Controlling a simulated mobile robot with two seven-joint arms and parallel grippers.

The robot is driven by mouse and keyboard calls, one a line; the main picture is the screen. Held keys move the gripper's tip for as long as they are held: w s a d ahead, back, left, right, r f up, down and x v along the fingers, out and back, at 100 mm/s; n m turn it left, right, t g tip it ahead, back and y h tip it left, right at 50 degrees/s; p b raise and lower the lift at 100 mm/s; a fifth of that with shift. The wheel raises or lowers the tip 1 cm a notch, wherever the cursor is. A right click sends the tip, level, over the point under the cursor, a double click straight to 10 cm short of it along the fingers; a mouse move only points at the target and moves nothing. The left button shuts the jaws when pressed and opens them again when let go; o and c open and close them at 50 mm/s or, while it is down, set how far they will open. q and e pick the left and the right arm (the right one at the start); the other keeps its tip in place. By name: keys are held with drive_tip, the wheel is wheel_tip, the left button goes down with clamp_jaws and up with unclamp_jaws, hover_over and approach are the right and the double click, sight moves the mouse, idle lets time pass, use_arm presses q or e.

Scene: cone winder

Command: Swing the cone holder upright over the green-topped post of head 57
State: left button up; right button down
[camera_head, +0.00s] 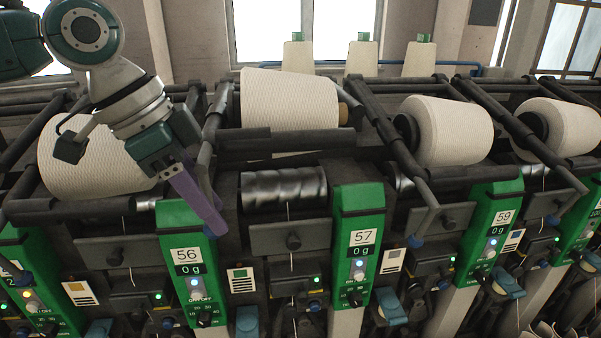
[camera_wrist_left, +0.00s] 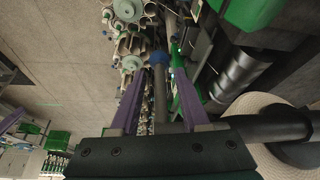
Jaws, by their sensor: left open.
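The green top of head 57's post (camera_head: 358,240) carries the number 57, right of a bare silver drum (camera_head: 284,188). A white cone (camera_head: 290,98) sits above and behind that drum, apart from it, with a dark holder bar (camera_head: 285,142) in front. My left gripper (camera_head: 198,203) is open, its purple fingers pointing down beside the 56 panel. In the left wrist view, a dark handle with a blue end (camera_wrist_left: 160,62) lies between the spread fingers (camera_wrist_left: 158,100). Whether the fingers touch it is unclear. My right gripper is not in view.
Neighbouring cones sit at the left (camera_head: 95,160) and right (camera_head: 447,130) among dark frame arms. Green panels 56 (camera_head: 190,262) and 59 (camera_head: 492,235) flank head 57. Pale cones with green tops (camera_head: 361,58) stand behind. A blue-tipped handle (camera_head: 425,222) juts out right of 57.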

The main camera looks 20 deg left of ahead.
use_arm(q)
clamp_jaws()
drive_tip(key=shift+s, duration=0.1)
idle(1.2)
